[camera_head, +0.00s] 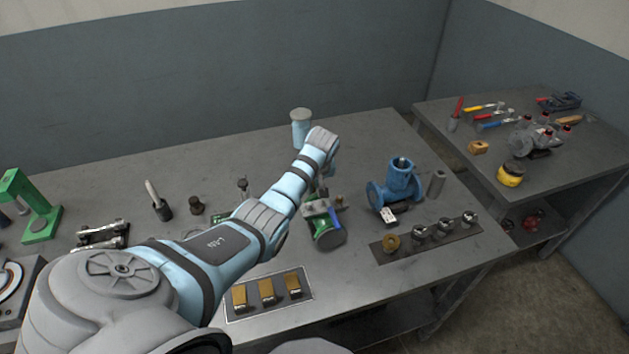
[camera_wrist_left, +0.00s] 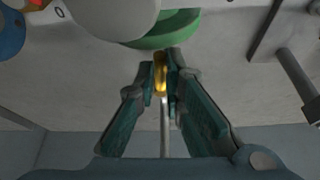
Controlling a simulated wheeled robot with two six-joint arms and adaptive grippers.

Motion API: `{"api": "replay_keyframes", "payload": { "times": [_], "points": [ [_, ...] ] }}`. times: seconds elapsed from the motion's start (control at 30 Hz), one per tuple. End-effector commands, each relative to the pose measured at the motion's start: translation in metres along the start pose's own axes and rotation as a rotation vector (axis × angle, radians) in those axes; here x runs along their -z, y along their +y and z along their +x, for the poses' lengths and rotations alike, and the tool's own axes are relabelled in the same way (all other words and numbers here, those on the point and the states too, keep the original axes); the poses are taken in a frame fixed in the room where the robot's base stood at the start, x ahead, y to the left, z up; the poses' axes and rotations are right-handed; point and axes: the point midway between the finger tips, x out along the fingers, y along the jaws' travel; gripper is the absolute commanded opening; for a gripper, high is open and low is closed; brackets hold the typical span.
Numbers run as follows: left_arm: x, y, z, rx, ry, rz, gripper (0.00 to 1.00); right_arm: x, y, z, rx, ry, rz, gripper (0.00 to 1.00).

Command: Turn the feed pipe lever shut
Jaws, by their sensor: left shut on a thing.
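My left arm reaches across the bench, and my left gripper (camera_head: 321,197) points down over a green pipe fitting (camera_head: 328,237). In the left wrist view, the fingers (camera_wrist_left: 160,75) are shut on a thin lever with a yellow part (camera_wrist_left: 161,73) between the tips and a grey rod (camera_wrist_left: 165,130). The green flange (camera_wrist_left: 170,30) is just beyond the fingertips, partly behind a pale round part. In the head view, my arm hides much of the lever, so its angle is unclear. My right gripper is not in view.
A blue pipe fitting (camera_head: 400,187) with a white tag stands to the right. A plate with several round fittings (camera_head: 427,240) and a tray with brass blocks (camera_head: 267,293) lie in front. A pale blue canister (camera_head: 301,127) stands behind. A tool table (camera_head: 560,175) is at far right.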

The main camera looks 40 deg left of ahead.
Motion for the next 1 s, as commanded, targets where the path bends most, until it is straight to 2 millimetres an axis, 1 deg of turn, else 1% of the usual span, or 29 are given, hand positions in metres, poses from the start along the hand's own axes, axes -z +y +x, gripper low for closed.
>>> {"api": "replay_keyframes", "payload": {
  "times": [0.03, 0.2, 0.4, 0.57, 0.77, 0.87, 1.0],
  "points": [
    [0.0, -0.003, -0.003, -0.004, -0.004, 0.021, 0.0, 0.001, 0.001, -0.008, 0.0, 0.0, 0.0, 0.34],
    [0.001, -0.009, -0.004, -0.05, -0.004, 0.131, 0.0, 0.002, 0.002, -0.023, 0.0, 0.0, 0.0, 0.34],
    [0.003, -0.018, -0.001, -0.12, -0.003, 0.298, 0.0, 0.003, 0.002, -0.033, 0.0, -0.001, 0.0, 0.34],
    [0.006, -0.025, 0.001, -0.179, -0.002, 0.439, 0.0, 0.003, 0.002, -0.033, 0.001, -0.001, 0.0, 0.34],
    [0.011, -0.033, 0.005, -0.253, -0.001, 0.613, 0.0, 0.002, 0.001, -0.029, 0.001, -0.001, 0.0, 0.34],
    [0.013, -0.036, 0.007, -0.289, 0.0, 0.7, 0.0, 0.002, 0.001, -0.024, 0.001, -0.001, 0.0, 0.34],
    [0.017, -0.041, 0.01, -0.341, 0.0, 0.821, 0.0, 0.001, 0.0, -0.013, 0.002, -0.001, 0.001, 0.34]
  ]
}}
